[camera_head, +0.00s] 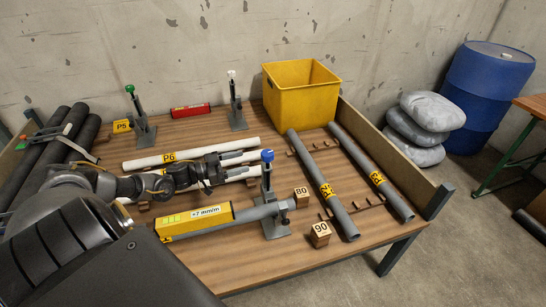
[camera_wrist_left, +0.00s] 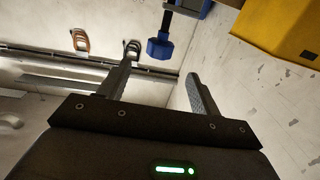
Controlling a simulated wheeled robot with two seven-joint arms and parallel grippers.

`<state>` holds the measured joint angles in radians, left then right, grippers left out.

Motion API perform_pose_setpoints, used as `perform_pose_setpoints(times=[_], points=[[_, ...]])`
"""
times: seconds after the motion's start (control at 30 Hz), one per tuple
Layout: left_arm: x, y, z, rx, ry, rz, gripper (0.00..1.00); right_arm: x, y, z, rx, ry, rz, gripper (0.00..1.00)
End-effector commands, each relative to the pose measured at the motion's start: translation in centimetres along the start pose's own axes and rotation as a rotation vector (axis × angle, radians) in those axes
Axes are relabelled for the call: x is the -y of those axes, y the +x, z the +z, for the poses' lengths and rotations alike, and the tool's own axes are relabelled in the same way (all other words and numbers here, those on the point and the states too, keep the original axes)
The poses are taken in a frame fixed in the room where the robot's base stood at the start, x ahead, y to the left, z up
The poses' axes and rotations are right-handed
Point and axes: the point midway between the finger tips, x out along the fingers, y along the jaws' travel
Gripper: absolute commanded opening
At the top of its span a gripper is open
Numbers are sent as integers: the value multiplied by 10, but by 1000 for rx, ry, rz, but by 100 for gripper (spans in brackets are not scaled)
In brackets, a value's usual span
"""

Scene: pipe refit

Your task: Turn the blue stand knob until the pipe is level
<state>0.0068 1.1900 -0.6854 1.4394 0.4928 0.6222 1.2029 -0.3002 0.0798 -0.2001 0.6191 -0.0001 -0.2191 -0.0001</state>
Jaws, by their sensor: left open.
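The blue stand knob (camera_head: 267,155) tops the grey stand (camera_head: 274,222) at the front middle of the table. In the left wrist view the knob (camera_wrist_left: 160,48) shows just beyond the fingertips, between their lines. My left gripper (camera_head: 257,163) is open and empty, close to the knob on its left side; contact cannot be told. The grey pipe (camera_head: 258,212) runs through the stand. A yellow level (camera_head: 194,221) lies along the pipe and its display reads +7 mm/m. My right gripper is not in view.
Green-knobbed (camera_head: 139,115) and white-topped (camera_head: 237,108) stands are at the back, with a yellow crate (camera_head: 300,100). Wooden blocks marked 80 (camera_head: 301,197) and 90 (camera_head: 320,234) sit right of the stand. Two grey pipes (camera_head: 321,184) (camera_head: 371,172) lie farther right. White pipes (camera_head: 190,152) lie behind my arm.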

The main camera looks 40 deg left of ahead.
Motion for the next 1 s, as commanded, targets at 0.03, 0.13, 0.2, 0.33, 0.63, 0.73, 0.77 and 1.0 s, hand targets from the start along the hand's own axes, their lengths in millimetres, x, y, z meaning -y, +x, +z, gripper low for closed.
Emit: perform_pose_setpoints(times=[0.03,0.13,0.2,0.33,0.63,0.73,0.77,1.0], points=[[0,-1,0,0,1,1,64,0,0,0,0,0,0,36],[0,0,-2,-1,0,-1,64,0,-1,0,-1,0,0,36],[1,5,-2,-3,0,-2,64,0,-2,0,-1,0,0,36],[1,22,-4,-5,2,-3,64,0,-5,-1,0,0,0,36],[0,78,-4,-3,0,-2,64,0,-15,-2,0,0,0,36],[0,92,-3,-3,0,-2,64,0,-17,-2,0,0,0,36],[0,95,-3,-2,0,-2,64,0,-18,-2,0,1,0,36],[0,107,-1,1,0,-1,64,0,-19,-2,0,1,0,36]])
